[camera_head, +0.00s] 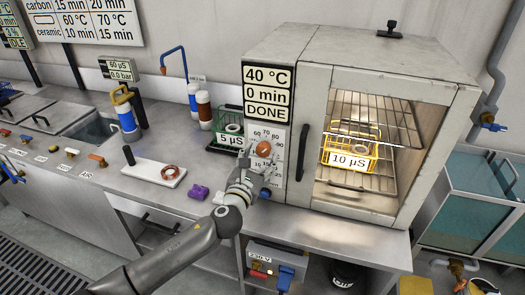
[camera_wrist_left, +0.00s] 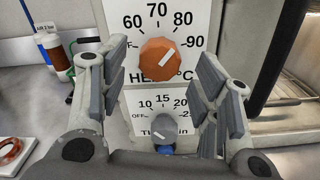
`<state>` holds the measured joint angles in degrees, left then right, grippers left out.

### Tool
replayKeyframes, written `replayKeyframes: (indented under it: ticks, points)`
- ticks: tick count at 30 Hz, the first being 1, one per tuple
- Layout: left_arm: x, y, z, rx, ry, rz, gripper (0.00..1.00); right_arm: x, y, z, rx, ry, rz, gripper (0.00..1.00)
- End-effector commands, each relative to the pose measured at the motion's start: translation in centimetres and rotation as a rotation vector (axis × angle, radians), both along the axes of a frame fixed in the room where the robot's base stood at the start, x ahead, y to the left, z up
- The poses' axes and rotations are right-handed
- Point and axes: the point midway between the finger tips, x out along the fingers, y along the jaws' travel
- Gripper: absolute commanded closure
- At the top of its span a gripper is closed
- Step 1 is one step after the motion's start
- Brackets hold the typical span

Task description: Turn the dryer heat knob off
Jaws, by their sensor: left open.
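The orange heat knob (camera_head: 264,148) is on the dryer's (camera_head: 281,125) front panel, under the display reading 40 °C, 0 min, DONE. In the left wrist view the heat knob (camera_wrist_left: 172,64) shows between my fingers, its white mark pointing up and right, near 80. The OFF label sits left of the knob and is partly hidden by a finger. My left gripper (camera_head: 243,176) is open and empty, in front of the panel and a little below the heat knob. I see no contact with the knob. My right gripper is not in view.
A grey timer knob (camera_wrist_left: 165,127) sits below the heat knob, with a blue part under it. The dryer's dark handle (camera_head: 303,151) stands right of the panel. A yellow basket (camera_head: 350,150) sits inside the dryer, and a green basket (camera_head: 225,138) stands left of it.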

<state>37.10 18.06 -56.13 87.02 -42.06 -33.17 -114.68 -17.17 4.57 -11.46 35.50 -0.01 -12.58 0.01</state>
Motion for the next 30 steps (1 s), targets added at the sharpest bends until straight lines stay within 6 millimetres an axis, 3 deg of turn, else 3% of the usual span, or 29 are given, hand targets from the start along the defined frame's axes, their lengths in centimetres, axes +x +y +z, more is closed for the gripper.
replayKeyframes:
  ticks: [9, 20, 30]
  points:
    - [2.9, -0.9, 0.0, 0.001, 0.0, 0.0, 0.42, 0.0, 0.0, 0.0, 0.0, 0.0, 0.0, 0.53]
    - [3.2, -1.1, 0.0, -0.001, 0.0, 0.0, 0.42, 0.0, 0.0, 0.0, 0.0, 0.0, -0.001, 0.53]
    - [3.2, -1.1, 0.0, -0.001, 0.001, 0.0, 0.83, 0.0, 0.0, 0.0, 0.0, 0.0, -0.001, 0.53]
